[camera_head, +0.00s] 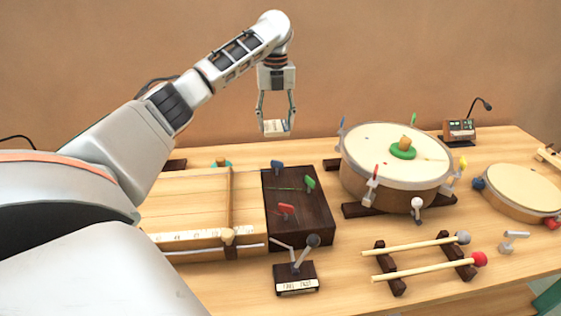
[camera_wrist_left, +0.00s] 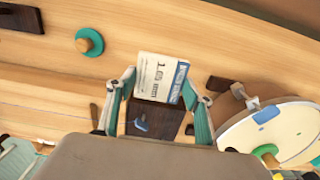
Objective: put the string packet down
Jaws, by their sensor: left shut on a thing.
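The string packet (camera_wrist_left: 163,78) is a small white packet with dark print and a blue band along one edge. My left gripper (camera_wrist_left: 165,88) is shut on it, with a teal finger on either side in the left wrist view. In the head view my left gripper (camera_head: 276,122) hangs pointing down, with the pale packet (camera_head: 275,128) between its fingertips. The packet appears above the table's back edge, in front of the wall, and looks clear of the table. My right gripper does not show in either view.
Below stand a pale wooden box (camera_head: 185,200), a dark block with coloured pegs (camera_head: 290,228), and a large drum (camera_head: 385,150) to the right. Two mallets (camera_head: 425,258) lie on dark rails. A small stand (camera_head: 296,278) is in front. Bare tabletop (camera_head: 350,285) shows between them.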

